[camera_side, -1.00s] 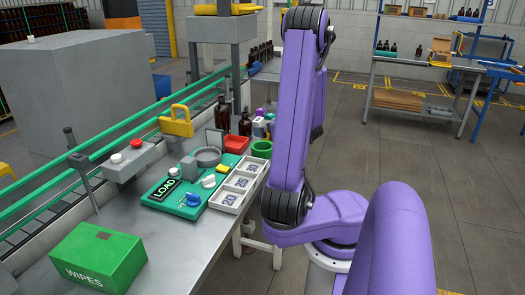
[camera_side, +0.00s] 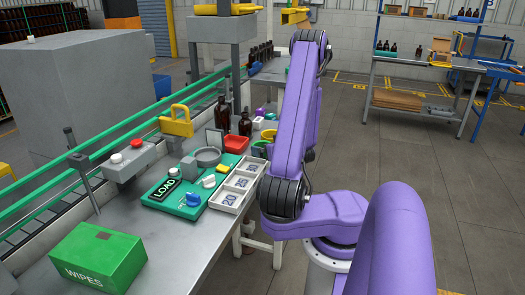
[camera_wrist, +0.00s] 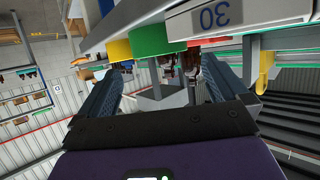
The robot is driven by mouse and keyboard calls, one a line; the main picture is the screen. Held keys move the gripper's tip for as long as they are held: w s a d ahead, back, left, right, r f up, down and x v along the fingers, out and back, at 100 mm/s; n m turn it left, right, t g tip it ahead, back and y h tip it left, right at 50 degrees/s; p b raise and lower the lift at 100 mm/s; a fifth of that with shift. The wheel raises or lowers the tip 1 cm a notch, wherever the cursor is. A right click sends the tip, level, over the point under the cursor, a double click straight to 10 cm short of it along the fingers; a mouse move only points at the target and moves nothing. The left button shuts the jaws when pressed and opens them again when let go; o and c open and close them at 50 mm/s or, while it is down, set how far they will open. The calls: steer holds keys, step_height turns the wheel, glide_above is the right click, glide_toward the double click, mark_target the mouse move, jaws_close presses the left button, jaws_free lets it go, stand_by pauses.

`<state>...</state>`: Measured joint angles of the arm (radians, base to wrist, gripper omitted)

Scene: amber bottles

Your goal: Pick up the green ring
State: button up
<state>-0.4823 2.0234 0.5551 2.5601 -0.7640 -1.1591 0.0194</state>
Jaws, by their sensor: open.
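The green ring (camera_side: 257,148) stands on the bench beside the red tray in the side view, partly hidden by my arm. In the wrist view, a green shape (camera_wrist: 147,40) that looks like the ring is seen edge-on, between a yellow and a red shape. My gripper (camera_wrist: 162,66) is open in the wrist view, with its fingers spread and nothing between them. The green shape lies just beyond the fingertips, apart from them. In the side view my gripper is hidden behind my arm.
A yellow round item (camera_side: 269,135) sits close behind the ring. A white numbered tray (camera_side: 238,184) and green LOAD board (camera_side: 178,196) lie in front. The front bench top is clear around the WIPES box (camera_side: 98,258).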

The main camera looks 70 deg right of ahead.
mark_target(259, 145)
steer(key=shift+x, duration=2.7)
steer(key=shift+c, duration=0.3)
steer(key=c, duration=0.9)
